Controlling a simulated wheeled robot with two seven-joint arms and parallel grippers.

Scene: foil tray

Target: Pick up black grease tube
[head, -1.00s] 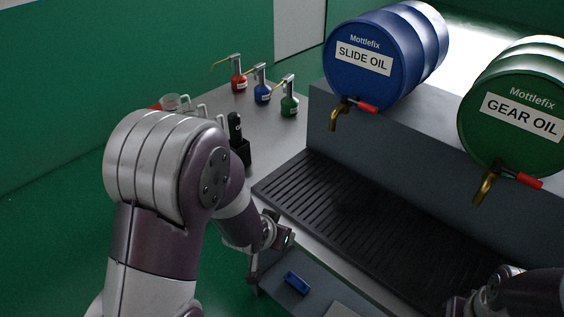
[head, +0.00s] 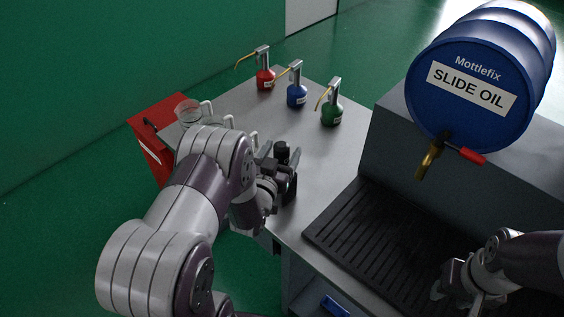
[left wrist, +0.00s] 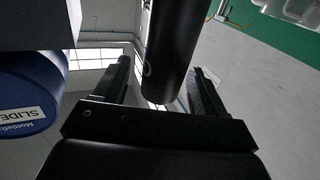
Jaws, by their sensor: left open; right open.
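The black grease tube (head: 282,149) stands upright in a dark holder (head: 291,186) near the left end of the grey bench. My left gripper (head: 279,158) is at the tube, open, and hides part of it in the head view. In the left wrist view the tube (left wrist: 173,40) is a dark cylinder reaching down between the two open fingers (left wrist: 160,75). A gap shows on the left side; contact on the right cannot be told. My right gripper (head: 468,292) is open and empty over the black grating at lower right.
Red, blue and green oil cans (head: 297,95) stand at the back of the bench (head: 250,110). The slide oil drum (head: 475,85) sits on a grey block behind the grating (head: 360,235). A blue object (head: 335,306) lies lower front.

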